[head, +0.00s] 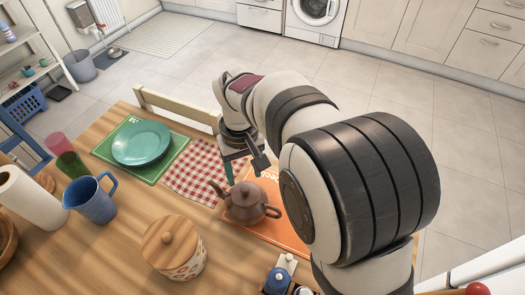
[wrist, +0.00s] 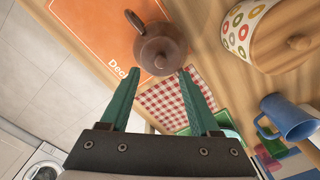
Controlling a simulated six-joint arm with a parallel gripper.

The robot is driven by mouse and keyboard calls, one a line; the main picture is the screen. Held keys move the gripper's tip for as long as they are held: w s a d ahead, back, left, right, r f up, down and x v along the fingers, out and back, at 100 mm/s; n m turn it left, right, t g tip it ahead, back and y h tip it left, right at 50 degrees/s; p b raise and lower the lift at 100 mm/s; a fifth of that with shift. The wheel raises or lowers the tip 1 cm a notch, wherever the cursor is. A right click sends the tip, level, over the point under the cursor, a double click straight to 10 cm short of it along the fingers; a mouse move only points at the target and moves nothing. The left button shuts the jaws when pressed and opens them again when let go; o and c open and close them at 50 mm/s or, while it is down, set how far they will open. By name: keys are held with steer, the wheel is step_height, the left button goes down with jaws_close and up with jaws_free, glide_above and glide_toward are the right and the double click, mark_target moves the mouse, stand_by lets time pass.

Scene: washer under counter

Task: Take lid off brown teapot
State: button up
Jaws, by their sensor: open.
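The brown teapot (head: 243,206) stands upright on an orange mat (head: 275,236) near the table's far edge. Its lid (head: 244,190) is on top, spout to the left and handle to the right. In the wrist view the teapot (wrist: 166,40) lies just beyond my fingertips, with its lid (wrist: 160,58) between them in the picture. My gripper (wrist: 159,72) is open and empty, with two green fingers apart. In the head view my gripper (head: 230,172) is above and slightly behind the teapot; my arm partly hides it. I cannot tell the exact gap to the lid.
A patterned canister with a wooden lid (head: 172,250) stands in front of the teapot. A checked cloth (head: 200,170), a green plate (head: 141,143) and a blue jug (head: 91,200) are to the left. A chair back (head: 178,108) rises at the table's far edge.

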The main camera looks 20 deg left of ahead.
mark_target(245, 188)
step_height(245, 188, down, 6)
steer(key=shift+a+r, duration=0.1)
steer(key=shift+r, duration=0.1)
jaws_close()
